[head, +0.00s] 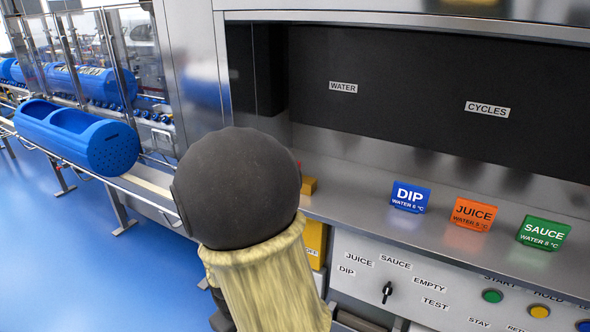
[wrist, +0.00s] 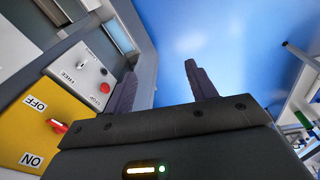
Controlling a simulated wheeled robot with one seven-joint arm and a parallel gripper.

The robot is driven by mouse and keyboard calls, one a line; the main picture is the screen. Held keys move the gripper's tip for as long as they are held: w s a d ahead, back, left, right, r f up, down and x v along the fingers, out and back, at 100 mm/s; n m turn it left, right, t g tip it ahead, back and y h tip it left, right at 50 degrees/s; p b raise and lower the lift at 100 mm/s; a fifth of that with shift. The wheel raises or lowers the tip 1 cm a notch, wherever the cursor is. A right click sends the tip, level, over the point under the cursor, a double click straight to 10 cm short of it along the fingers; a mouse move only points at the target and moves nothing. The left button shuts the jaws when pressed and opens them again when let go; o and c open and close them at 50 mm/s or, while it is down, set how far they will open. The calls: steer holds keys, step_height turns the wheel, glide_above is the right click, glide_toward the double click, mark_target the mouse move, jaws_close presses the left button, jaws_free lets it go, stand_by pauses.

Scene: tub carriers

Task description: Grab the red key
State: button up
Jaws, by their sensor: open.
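In the wrist view my gripper (wrist: 160,72) is open and empty, its two dark fingers apart with blue floor behind them. A red key-like handle (wrist: 57,126) sits on a yellow panel (wrist: 40,112) between the words OFF and ON, left of my gripper and apart from it. In the head view my arm covers my gripper and most of the yellow panel (head: 315,240); the red handle there is hidden. A small red bit (head: 299,163) shows at the arm's edge by an orange block (head: 309,186); I cannot tell what it is.
A grey panel (wrist: 83,68) beside the yellow one has a small switch and a red button (wrist: 104,88). Blue, orange and green signs (head: 410,197) stand on the steel ledge. A blue tub carrier (head: 75,135) rests on the conveyor at left. Blue floor (head: 60,240) is clear.

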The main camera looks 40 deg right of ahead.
steer(key=d+f+n+g+h+p, duration=0.1)
steer(key=d+f+n+h+p, duration=0.2)
steer(key=d, duration=0.6)
steer(key=w+d+r+n+h+p, duration=0.1)
steer(key=w+d+r+n+h, duration=0.2)
steer(key=d+r+n+h, duration=0.35)
steer(key=w+r+n+t+h+p, duration=0.1)
steer(key=w+r+n+t+h, duration=0.2)
steer(key=r, duration=0.6)
steer(key=w+r+n+t+h+p, duration=0.1)
steer(key=w+r+n+t+h, duration=0.2)
steer(key=w+r+n, duration=0.3)
step_height(320, 180, up, 4)
steer(key=shift+w+a+r+n+t, duration=0.15)
steer(key=shift+a+r+n+t, duration=0.15)
steer(key=shift+n, duration=0.55)
steer(key=p+x, duration=0.4)
steer(key=x, duration=0.7)
steer(key=shift+d+r+p, duration=0.15)
steer(key=shift+d+p, duration=0.1)
steer(key=shift+p, duration=0.05)
steer(key=shift+w+d, duration=0.2)
steer(key=shift+d, duration=0.2)
